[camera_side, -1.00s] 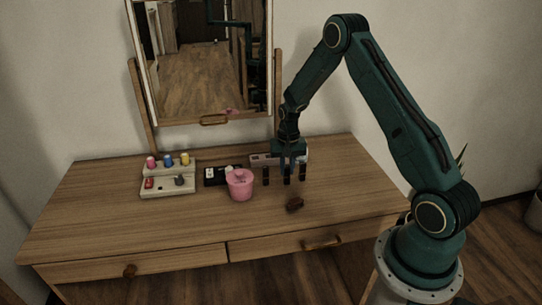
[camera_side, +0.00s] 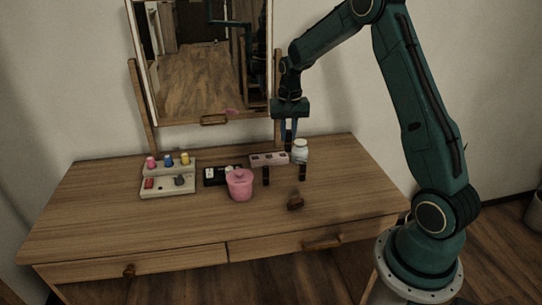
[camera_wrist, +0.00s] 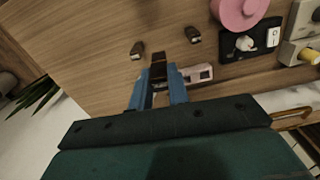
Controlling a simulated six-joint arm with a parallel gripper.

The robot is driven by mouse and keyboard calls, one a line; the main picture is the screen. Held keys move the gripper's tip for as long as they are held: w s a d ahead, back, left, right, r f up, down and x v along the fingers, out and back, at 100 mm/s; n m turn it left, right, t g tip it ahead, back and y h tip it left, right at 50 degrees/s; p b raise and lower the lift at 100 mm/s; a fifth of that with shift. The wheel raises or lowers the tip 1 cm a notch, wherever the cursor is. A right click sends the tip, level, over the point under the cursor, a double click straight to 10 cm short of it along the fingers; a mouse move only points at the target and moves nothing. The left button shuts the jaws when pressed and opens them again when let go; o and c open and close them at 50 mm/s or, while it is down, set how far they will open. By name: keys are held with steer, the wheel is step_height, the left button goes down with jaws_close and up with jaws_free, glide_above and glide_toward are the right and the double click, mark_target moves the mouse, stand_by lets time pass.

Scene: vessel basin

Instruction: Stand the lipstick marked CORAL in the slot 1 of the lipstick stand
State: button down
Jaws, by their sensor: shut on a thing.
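My gripper (camera_side: 288,132) is shut on a dark lipstick (camera_side: 288,143), held upright above the table. In the wrist view the blue fingers of my gripper (camera_wrist: 159,84) are on either side of the lipstick (camera_wrist: 158,71). The pale pink lipstick stand (camera_side: 268,159), with dark slots on top, lies just left of and below the held lipstick; it also shows in the wrist view (camera_wrist: 199,73), partly hidden by a finger. Two more dark lipsticks stand on the table, one at left (camera_side: 266,175) and one at right (camera_side: 302,173). No CORAL marking or slot number is readable.
A white jar (camera_side: 301,151) stands right beside the stand. A small brown object (camera_side: 295,203) lies in front. The mirror rises behind.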

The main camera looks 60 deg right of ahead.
mark_target(289, 131)
step_height(289, 131, up, 7)
steer(key=shift+f, duration=0.2)
steer(key=shift+w, duration=0.15)
stand_by(0.6)
steer(key=w+d, duration=0.2)
steer(key=w, duration=1.3)
steer(key=shift+d+r+n, duration=0.3)
steer(key=shift+r+n, duration=0.1)
step_height(289, 131, down, 16)
steer(key=shift+r, duration=0.15)
stand_by(0.3)
steer(key=shift+f, duration=2.15)
